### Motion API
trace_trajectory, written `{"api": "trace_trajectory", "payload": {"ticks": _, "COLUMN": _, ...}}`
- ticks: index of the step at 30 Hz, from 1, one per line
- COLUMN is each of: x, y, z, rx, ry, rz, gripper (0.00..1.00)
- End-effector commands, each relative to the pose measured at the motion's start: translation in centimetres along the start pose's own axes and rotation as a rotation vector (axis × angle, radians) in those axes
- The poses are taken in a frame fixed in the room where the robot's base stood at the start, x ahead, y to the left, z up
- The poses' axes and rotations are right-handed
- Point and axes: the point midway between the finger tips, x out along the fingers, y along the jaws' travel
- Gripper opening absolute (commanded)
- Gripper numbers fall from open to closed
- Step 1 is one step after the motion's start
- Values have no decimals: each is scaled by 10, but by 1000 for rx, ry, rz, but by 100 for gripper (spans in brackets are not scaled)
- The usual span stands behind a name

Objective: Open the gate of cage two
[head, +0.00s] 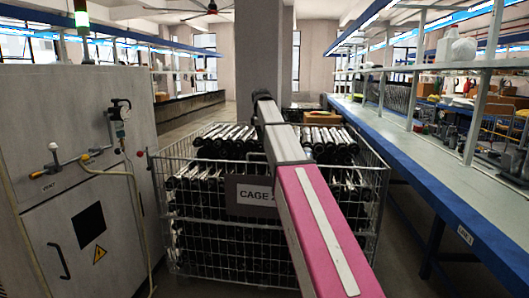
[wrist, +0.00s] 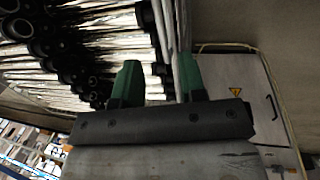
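Cage two (head: 383,200) is a wire mesh cage in the middle of the head view, packed with dark-ended tubes (head: 215,180). A dark sign reading "CAGE 2" (head: 248,195) hangs on its front, partly covered by my pink and grey arm. The front mesh looks upright and closed; I cannot make out a latch. My gripper (wrist: 157,75) shows in the wrist view with its two green fingers apart. Pale upright bars (wrist: 180,40) pass close to the right finger; contact cannot be told. In the head view my gripper is hidden behind my arm.
A grey cabinet (head: 60,215) with valves, a gauge and a handle stands close to the cage's left. A long blue-edged workbench (head: 430,170) runs along the right. A pillar (head: 262,60) rises behind the cage. Open floor shows at the back left.

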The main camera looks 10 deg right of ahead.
Motion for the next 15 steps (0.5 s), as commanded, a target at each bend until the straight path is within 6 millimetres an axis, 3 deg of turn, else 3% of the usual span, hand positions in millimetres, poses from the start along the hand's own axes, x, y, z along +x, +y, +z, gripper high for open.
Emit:
{"api": "trace_trajectory", "payload": {"ticks": 9, "x": 57, "y": -1, "z": 0, "rx": 1, "ry": 0, "rz": -1, "gripper": 38}}
{"api": "trace_trajectory", "payload": {"ticks": 15, "x": 78, "y": 0, "z": 0, "rx": 2, "ry": 0, "rz": 0, "gripper": 38}}
